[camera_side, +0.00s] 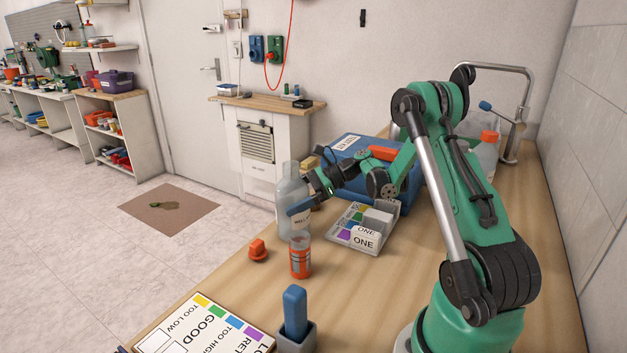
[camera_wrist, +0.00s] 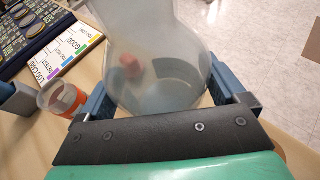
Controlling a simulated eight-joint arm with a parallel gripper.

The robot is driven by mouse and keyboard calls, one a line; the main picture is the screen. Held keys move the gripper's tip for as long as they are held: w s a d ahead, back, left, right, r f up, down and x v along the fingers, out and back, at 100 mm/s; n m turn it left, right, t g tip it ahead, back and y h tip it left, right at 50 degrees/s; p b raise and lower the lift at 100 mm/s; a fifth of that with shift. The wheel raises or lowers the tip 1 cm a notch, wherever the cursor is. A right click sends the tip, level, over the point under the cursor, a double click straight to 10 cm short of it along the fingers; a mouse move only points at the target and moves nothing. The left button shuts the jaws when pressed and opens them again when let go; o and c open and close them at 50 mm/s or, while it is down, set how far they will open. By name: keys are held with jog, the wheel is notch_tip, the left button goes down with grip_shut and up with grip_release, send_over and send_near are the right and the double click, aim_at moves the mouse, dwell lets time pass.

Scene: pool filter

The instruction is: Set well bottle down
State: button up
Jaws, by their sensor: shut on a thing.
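The well bottle (camera_side: 289,183) is a large, clear grey bottle with a label partly reading "WELL". It stands upright near the table's left edge in the side view. My gripper (camera_side: 301,207) is shut around its body, with blue fingers on both sides. In the wrist view the bottle (camera_wrist: 165,75) fills the space between the fingers of my gripper (camera_wrist: 162,88). Its base is partly hidden behind a small vial, and I cannot tell whether it touches the wooden table (camera_side: 345,290).
The small orange-filled vial (camera_side: 300,260) stands just in front of the bottle. An orange cap (camera_side: 259,251) lies beside it. A colour chart (camera_side: 200,328), a blue tool in a grey holder (camera_side: 295,315), a grey tray (camera_side: 375,245) and a blue box (camera_side: 350,146) surround the area.

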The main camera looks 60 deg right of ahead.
jog(key=o, duration=1.1)
jog(key=shift+f, duration=0.1)
jog(key=v, duration=1.2)
